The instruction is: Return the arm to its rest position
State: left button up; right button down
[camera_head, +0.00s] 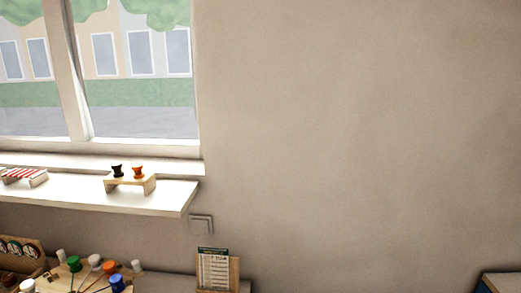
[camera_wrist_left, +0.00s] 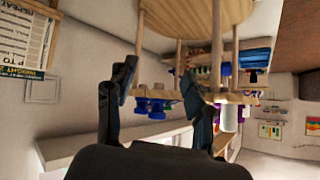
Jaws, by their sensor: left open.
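My left gripper (camera_wrist_left: 159,72) shows in the left wrist view with its two dark fingers spread apart. Nothing sits between the fingertips. Behind it in that view are a wooden round top (camera_wrist_left: 195,15) on posts and blue spool-like pieces (camera_wrist_left: 157,108). How far these are from the fingers I cannot tell. Neither gripper shows in the head view, and my right gripper is in no frame.
In the head view, a bead board with a green bead (camera_head: 74,263) and a blue bead (camera_head: 117,283) is cut off at lower left. A card holder (camera_head: 234,272) stands beside it. The sill (camera_head: 80,196) carries a small wooden stand (camera_head: 142,184). The wall at right is bare.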

pick_arm(q)
jog(key=s+d+f+m+g+h, duration=0.2)
jog(key=s+d+f+m+h, duration=0.15)
jog(key=s, duration=0.65)
jog(key=s+d+f+m+g+h, duration=0.25)
jog(key=s+d+f+m, duration=0.2)
jog(key=s, duration=0.55)
notch_tip(320, 180, down, 30)
jog(key=s+h+b, duration=0.1)
jog(key=s+b, duration=0.1)
jog(key=b, duration=0.3)
jog(key=s+a+f+g+b, duration=0.1)
jog(key=s+f+b, duration=0.1)
jog(key=s+f, duration=0.5)
jog(key=s+a+f+g+b, duration=0.1)
jog(key=s+f, duration=0.7)
jog(key=f, duration=0.5)
jog(key=shift+s+a+m+b, duration=0.25)
jog(key=shift+a+m+b, duration=0.05)
jog(key=shift+m+b, duration=0.1)
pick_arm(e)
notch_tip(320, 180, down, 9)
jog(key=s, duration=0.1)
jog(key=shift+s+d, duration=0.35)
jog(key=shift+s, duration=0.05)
